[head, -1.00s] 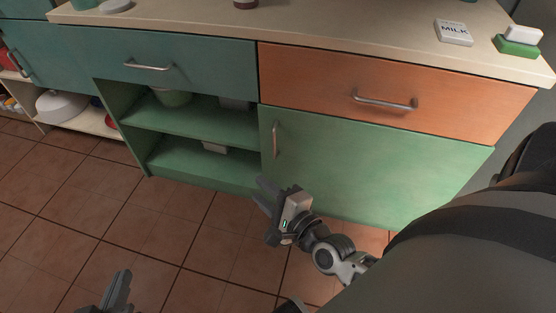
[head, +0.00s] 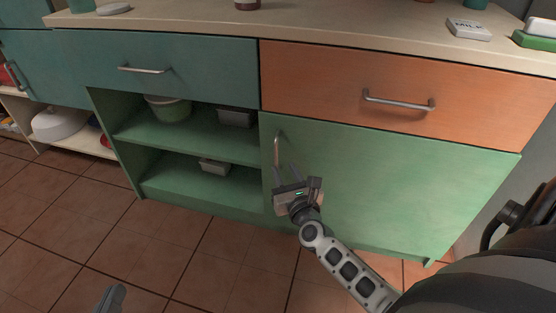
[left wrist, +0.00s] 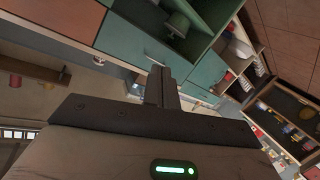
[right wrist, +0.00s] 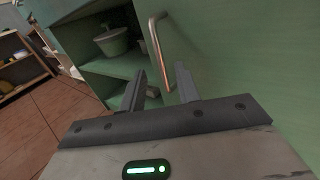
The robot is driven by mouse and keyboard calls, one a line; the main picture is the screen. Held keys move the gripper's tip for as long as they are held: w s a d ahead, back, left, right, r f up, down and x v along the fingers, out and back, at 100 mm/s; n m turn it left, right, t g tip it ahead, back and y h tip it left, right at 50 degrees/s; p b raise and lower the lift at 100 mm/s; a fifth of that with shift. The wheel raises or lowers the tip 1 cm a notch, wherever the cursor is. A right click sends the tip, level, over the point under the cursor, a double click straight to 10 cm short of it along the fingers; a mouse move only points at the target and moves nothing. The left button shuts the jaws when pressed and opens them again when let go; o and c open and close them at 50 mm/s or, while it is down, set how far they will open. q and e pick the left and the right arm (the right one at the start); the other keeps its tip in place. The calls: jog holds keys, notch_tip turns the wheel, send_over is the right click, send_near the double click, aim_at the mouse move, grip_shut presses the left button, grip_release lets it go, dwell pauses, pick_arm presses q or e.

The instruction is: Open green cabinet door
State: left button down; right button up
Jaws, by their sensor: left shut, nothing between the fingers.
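The green cabinet door (head: 390,185) is shut, below the orange drawer. Its vertical metal handle (head: 277,149) is near the door's left edge. My right gripper (head: 288,175) is in front of the door, just below the handle. In the right wrist view the handle (right wrist: 160,45) stands beyond and between the two parted fingers (right wrist: 160,88), not gripped. My left gripper (head: 112,297) is low at the bottom edge, over the floor and far from the door. In the left wrist view its fingers (left wrist: 158,85) are together and empty.
The orange drawer (head: 460,85) with a horizontal handle is above the door. Open green shelves (head: 190,135) holding a pot (head: 168,108) and grey containers are left of it. Tiled floor (head: 180,260) in front is clear.

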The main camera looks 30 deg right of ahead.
aim_at(277, 155)
jog(key=b+x, duration=0.1)
jog(key=x, duration=0.5)
grip_shut()
